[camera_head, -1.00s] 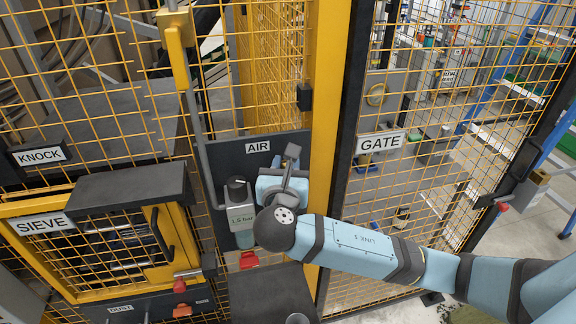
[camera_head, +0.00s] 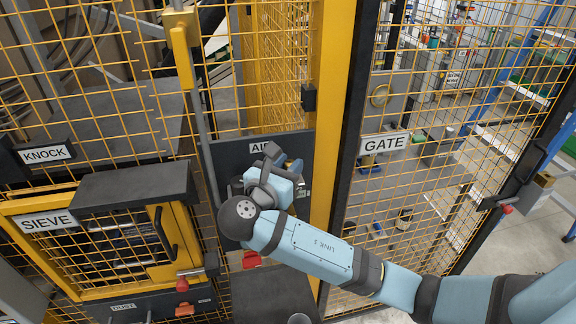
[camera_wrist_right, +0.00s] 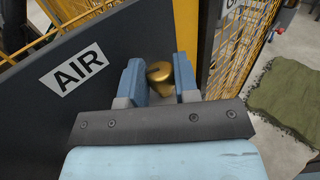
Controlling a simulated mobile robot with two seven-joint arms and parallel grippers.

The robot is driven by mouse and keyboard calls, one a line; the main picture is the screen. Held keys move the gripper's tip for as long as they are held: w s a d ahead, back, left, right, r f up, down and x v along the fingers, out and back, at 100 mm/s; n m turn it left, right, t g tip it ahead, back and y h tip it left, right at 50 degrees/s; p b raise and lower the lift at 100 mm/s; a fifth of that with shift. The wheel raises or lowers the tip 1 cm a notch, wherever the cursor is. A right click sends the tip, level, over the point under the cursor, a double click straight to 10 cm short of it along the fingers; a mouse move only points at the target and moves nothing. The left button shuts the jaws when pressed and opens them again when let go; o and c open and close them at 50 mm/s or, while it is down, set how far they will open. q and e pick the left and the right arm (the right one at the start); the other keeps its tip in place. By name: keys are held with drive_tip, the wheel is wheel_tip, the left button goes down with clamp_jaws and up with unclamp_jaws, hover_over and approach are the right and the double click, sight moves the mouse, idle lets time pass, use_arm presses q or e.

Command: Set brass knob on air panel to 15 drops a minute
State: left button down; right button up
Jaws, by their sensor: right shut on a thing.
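The brass knob (camera_wrist_right: 159,72) shows in the right wrist view, between the two blue fingers of my right gripper (camera_wrist_right: 160,80). My right gripper is shut on it. The dark air panel (camera_wrist_right: 70,115) with its white AIR label (camera_wrist_right: 75,69) stands behind and to the left of the fingers. In the head view my right gripper (camera_head: 285,168) is at the air panel (camera_head: 222,155), and my wrist covers part of the AIR label and the knob. Any drop scale or gauge reading is hidden. My left gripper is not in view.
The yellow sieve box (camera_head: 110,245) and its dark lid (camera_head: 135,185) stand left of the panel. A red handle (camera_head: 251,259) is below it. The mesh gate with the GATE sign (camera_head: 384,143) is to the right. A green cloth (camera_wrist_right: 285,95) lies on the floor.

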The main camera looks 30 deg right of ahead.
drive_tip(key=o, duration=0.6)
drive_tip(key=shift+o, duration=0.2)
drive_tip(key=shift+s+a, duration=0.2)
drive_tip(key=shift+a, duration=0.2)
drive_tip(key=b+v, duration=0.2)
drive_tip(key=v, duration=1)
drive_tip(key=shift+s+a+b, duration=0.25)
drive_tip(key=shift+a+b, duration=0.1)
